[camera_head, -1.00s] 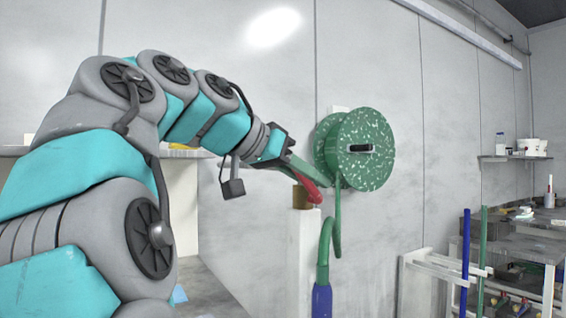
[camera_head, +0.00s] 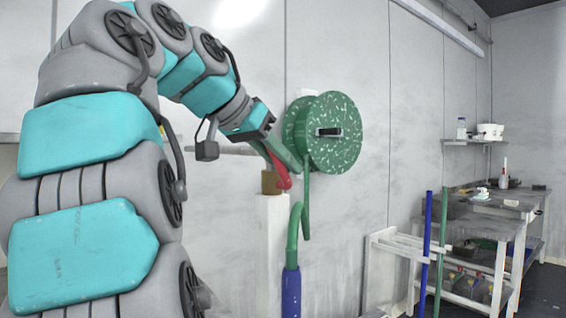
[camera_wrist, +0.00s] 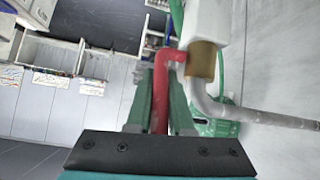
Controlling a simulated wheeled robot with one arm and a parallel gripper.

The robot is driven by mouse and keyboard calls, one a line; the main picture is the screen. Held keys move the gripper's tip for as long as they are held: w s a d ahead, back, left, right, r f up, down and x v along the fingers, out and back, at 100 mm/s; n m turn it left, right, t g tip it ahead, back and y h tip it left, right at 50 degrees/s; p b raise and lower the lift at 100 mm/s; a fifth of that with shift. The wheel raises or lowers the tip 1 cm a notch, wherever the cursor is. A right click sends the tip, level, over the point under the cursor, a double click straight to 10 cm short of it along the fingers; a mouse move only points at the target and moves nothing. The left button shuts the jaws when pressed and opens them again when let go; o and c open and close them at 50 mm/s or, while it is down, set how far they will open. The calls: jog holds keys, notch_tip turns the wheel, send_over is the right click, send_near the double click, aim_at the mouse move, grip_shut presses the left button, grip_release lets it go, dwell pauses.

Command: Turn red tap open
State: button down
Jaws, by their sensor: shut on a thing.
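The red tap (camera_head: 282,172) has a red lever handle beside a brass-coloured fitting (camera_head: 270,182) on top of a white post (camera_head: 272,240). My gripper (camera_head: 287,160) is shut on the red handle. In the wrist view the red tap (camera_wrist: 161,100) lies between the two green fingers of my gripper (camera_wrist: 160,95), and the brass fitting (camera_wrist: 201,62) is just to its right. The handle's far end is partly hidden by my fingers in the head view.
A green speckled hose reel (camera_head: 335,130) is on the wall close right of my gripper. A green hose (camera_head: 294,235) with a blue end hangs beside the post. A white rack (camera_head: 385,240) and a workbench (camera_head: 490,225) stand at the right.

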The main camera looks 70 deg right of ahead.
jog(key=c, duration=0.8)
grip_release()
jog(key=shift+a+f, duration=0.1)
jog(key=shift+f, duration=0.05)
